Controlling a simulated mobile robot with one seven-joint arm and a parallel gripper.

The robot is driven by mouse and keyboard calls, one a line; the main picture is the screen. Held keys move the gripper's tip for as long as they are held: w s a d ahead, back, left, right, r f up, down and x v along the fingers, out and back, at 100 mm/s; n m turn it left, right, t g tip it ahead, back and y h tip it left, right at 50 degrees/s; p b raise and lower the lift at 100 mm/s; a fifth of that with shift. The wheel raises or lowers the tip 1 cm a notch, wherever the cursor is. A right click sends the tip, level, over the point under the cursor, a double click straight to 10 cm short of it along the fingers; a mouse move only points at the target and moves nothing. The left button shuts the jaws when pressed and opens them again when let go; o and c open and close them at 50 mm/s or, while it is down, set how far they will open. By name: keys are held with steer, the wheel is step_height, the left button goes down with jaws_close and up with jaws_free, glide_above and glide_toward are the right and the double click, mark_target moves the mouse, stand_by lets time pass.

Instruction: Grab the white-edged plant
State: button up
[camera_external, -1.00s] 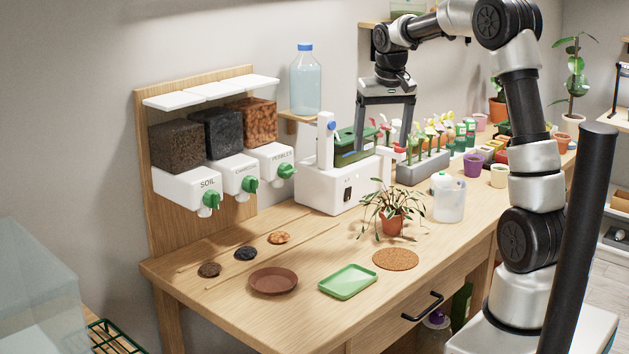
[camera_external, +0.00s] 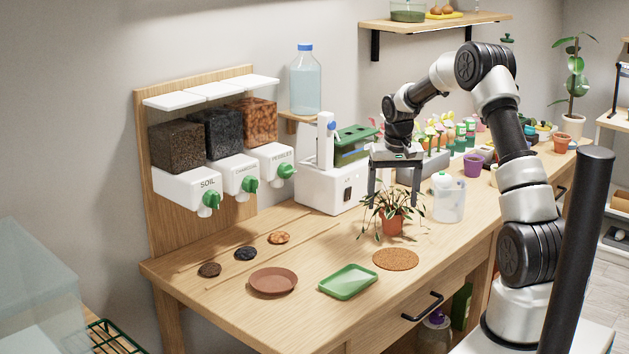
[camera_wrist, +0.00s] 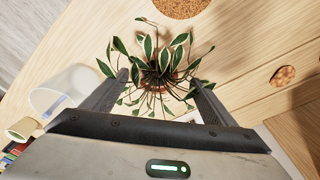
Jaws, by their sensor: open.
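The white-edged plant (camera_external: 379,212) stands upright in a terracotta pot (camera_external: 392,224) on the wooden bench, with long drooping leaves. My gripper (camera_external: 394,203) is open, pointing down, with its fingers around the upper leaves in the outside view. In the wrist view the plant (camera_wrist: 151,52) lies between and beyond the fingertips of my gripper (camera_wrist: 158,80), and its white leaf edges show clearly. The pot is mostly hidden under the leaves there. I cannot tell whether the fingers touch any leaves.
A cork mat (camera_external: 395,259), a green tray (camera_external: 347,282) and a brown saucer (camera_external: 273,281) lie in front. A white machine (camera_external: 330,185) stands behind. The bench front is partly clear.

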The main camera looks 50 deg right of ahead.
mark_target(393, 212)
steer(key=shift+w+d+f, duration=0.1)
steer(key=shift+d+f, duration=0.1)
steer(key=shift+f, duration=0.7)
steer(key=shift+w+d+f, duration=0.1)
steer(key=shift+d+f, duration=0.1)
steer(key=shift+f, duration=0.65)
steer(key=shift+w+d+f, duration=0.1)
steer(key=shift+d+f, duration=0.1)
steer(key=shift+f, duration=0.7)
steer(key=c, duration=1.2)
steer(key=shift+c, duration=0.3)
steer(key=shift+r, duration=0.15)
